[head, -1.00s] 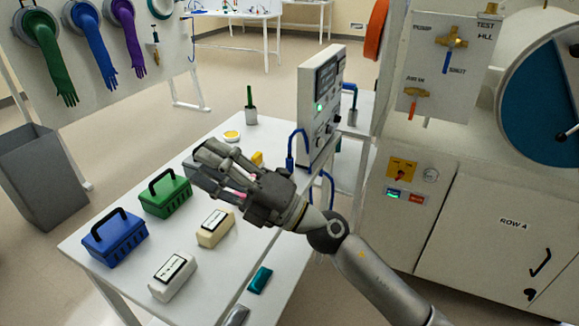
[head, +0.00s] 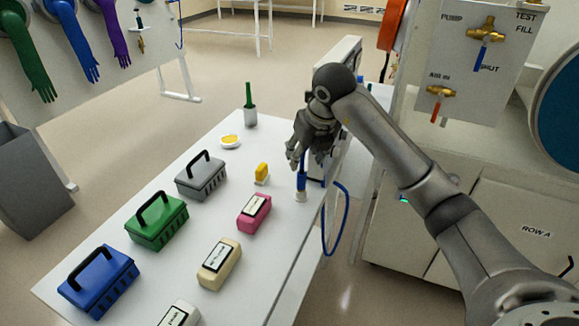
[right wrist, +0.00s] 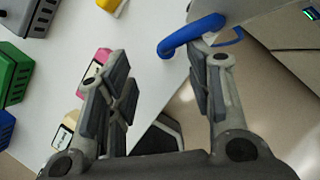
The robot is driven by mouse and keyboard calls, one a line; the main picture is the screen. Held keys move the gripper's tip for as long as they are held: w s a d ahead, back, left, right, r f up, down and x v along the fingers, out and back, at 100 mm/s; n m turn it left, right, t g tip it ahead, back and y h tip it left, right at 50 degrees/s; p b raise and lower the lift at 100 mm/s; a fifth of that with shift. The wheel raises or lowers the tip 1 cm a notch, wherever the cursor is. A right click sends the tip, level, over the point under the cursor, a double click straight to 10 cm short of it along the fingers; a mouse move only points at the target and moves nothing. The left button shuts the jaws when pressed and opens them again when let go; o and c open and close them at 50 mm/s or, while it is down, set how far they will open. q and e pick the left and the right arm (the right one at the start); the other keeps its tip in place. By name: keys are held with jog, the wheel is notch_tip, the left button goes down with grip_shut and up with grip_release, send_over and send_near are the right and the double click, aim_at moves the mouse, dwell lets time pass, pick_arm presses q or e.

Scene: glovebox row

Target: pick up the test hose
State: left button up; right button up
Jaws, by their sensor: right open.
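The blue test hose (head: 302,181) has an upright end at a small white base on the right edge of the white table. From there its loop (head: 334,240) hangs over the table edge. My right gripper (head: 306,161) points down just above that upright end, with its fingers open. In the right wrist view the bent blue hose (right wrist: 192,34) lies just beyond the fingertips, between them and nearer the right finger; the open gripper (right wrist: 158,70) holds nothing. The forearm and gripper hide part of the hose in the head view. My left gripper is out of view.
The instrument box (head: 345,55) stands close behind the gripper. Cabinets are at right.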

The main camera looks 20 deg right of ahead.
aim_at(303, 173)
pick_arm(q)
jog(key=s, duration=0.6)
pick_arm(e)
jog(key=x, duration=0.4)
jog(key=shift+s+d+f+p, duration=0.2)
jog(key=shift+s+f+p, duration=0.1)
jog(key=shift+p, duration=0.1)
jog(key=x, duration=0.2)
jog(key=p+x, duration=0.1)
jog(key=x, duration=0.1)
jog(key=shift+s+d+f, duration=0.1)
jog(key=shift+s+f, duration=0.1)
jog(key=shift+f, duration=0.05)
jog(key=shift+w+f, duration=0.15)
jog(key=shift+f, duration=0.25)
jog(key=shift+c, duration=0.4)
jog(key=c, duration=1)
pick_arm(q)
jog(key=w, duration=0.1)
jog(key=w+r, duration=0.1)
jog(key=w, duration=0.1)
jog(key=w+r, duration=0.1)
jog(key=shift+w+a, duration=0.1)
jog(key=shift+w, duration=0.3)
pick_arm(e)
jog(key=shift+r, duration=0.25)
